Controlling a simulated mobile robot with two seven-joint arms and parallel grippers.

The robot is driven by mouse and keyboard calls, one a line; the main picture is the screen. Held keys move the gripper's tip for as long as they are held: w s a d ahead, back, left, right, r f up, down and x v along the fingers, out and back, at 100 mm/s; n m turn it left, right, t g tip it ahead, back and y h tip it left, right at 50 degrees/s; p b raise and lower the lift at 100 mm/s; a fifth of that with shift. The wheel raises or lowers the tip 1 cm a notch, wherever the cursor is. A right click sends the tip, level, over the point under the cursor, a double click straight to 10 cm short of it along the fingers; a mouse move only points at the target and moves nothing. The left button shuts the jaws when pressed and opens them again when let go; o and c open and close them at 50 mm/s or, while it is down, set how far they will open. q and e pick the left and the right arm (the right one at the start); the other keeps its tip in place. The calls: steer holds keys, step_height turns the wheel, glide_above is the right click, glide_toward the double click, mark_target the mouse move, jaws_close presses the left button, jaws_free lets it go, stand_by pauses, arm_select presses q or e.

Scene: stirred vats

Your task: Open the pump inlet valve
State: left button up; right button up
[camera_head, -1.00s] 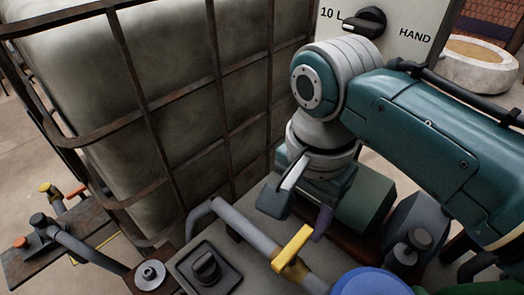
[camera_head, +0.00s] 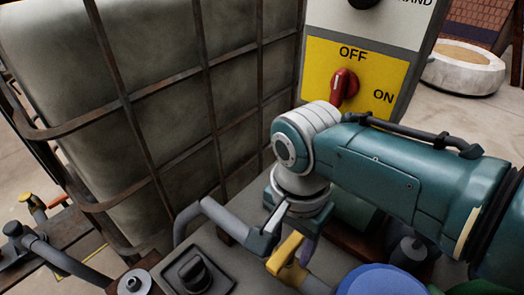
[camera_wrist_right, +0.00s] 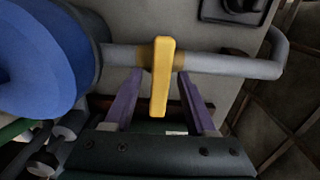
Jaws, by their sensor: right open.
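The valve has a yellow lever handle (camera_head: 285,252) on a grey pipe (camera_head: 229,218). In the right wrist view the yellow handle (camera_wrist_right: 160,75) lies across the grey pipe (camera_wrist_right: 222,64), at about a right angle to it. My right gripper (camera_head: 287,240) is open around the handle. In the right wrist view the purple fingers of my right gripper (camera_wrist_right: 160,95) stand on either side of the handle, with a gap on both sides. My left gripper is not in view.
A large caged tank (camera_head: 180,90) stands close on the left. A yellow panel (camera_head: 320,60) with a red OFF/ON switch (camera_head: 343,84) is behind my right arm. A blue rounded body (camera_head: 375,281) sits beside the pipe. A black knob (camera_head: 194,274) is left of the valve.

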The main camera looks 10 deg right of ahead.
jaws_close()
stand_by(0.3)
steer(key=shift+n, duration=0.3)
steer(key=n, duration=0.2)
steer(key=shift+r+n+p, duration=0.1)
steer(key=shift+n+p, duration=0.2)
steer(key=shift+p, duration=0.1)
steer(key=n, duration=0.5)
steer(key=shift+p, duration=0.35)
steer(key=n, duration=0.4)
steer(key=shift+n, duration=0.4)
steer(key=n, duration=0.4)
steer(key=shift+n, duration=0.4)
